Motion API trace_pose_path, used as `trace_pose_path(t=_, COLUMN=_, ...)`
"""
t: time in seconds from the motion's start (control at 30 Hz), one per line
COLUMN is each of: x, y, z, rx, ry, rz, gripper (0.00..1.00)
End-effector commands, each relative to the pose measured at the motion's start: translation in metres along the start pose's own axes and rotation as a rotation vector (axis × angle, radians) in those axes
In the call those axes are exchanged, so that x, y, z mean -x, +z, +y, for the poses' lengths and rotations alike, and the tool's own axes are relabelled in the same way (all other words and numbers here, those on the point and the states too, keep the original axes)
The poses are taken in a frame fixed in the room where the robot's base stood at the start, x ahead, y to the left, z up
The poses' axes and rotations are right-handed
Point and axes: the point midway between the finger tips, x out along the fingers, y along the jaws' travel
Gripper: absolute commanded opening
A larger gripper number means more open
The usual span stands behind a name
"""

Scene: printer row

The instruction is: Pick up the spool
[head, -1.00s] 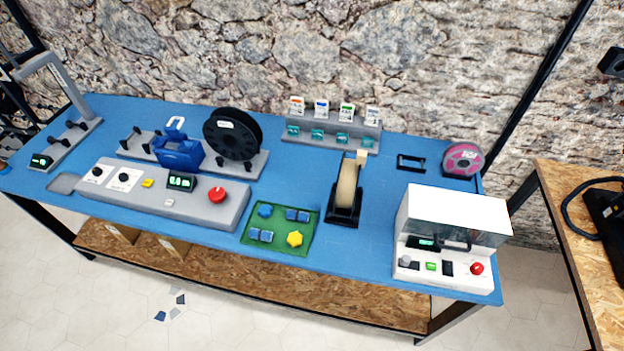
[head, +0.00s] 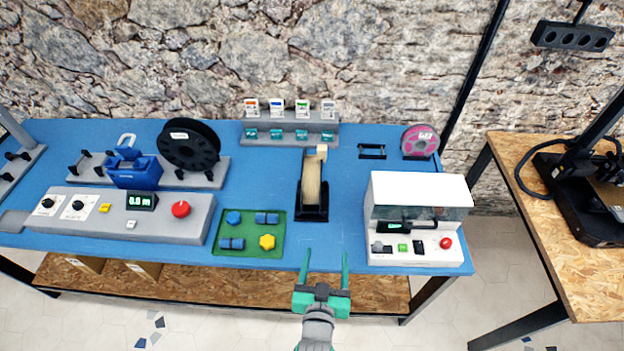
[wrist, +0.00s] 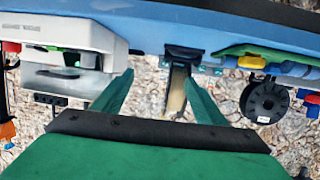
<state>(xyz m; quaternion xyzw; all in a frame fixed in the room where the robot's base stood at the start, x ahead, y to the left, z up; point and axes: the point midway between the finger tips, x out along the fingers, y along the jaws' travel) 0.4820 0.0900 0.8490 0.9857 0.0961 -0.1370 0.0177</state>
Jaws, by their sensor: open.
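Two spools show in the head view. A large black spool (head: 188,146) stands upright at the back left, on a grey base with black pegs. A smaller pink spool (head: 420,141) stands at the back right, behind the white machine. My gripper (head: 326,262) is open and empty at the table's front edge, well apart from both spools. In the wrist view, its green fingers (wrist: 157,80) are spread with nothing gripped. The black spool also shows at the right of the wrist view (wrist: 265,101). I cannot make out the pink one there.
A tape dispenser (head: 312,190) stands ahead of my gripper, with the white machine (head: 418,205) to its right. A green mat (head: 221,248) with blue and yellow pieces and a grey control panel (head: 160,216) lie left. A blue case (head: 133,171) stands beside the black spool.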

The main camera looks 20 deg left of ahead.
Motion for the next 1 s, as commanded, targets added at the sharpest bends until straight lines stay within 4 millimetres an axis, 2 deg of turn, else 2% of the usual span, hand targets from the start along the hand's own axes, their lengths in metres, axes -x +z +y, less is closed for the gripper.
trace_pose_path(t=0.03, x=-0.016, y=-0.015, z=-0.008, rx=0.004, ry=-0.013, rz=0.007, gripper=0.66)
trace_pose_path(t=0.2, x=-0.059, y=-0.055, z=-0.03, rx=0.01, ry=-0.045, rz=-0.001, gripper=0.66)
trace_pose_path(t=0.3, x=-0.076, y=-0.075, z=-0.042, rx=0.012, ry=-0.06, rz=-0.008, gripper=0.66)
trace_pose_path(t=0.5, x=-0.097, y=-0.105, z=-0.059, rx=0.015, ry=-0.077, rz=-0.018, gripper=0.66)
trace_pose_path(t=0.73, x=-0.11, y=-0.118, z=-0.066, rx=0.016, ry=-0.083, rz=-0.022, gripper=0.66)
trace_pose_path(t=1.0, x=-0.148, y=-0.117, z=-0.069, rx=0.016, ry=-0.084, rz=-0.023, gripper=0.66)
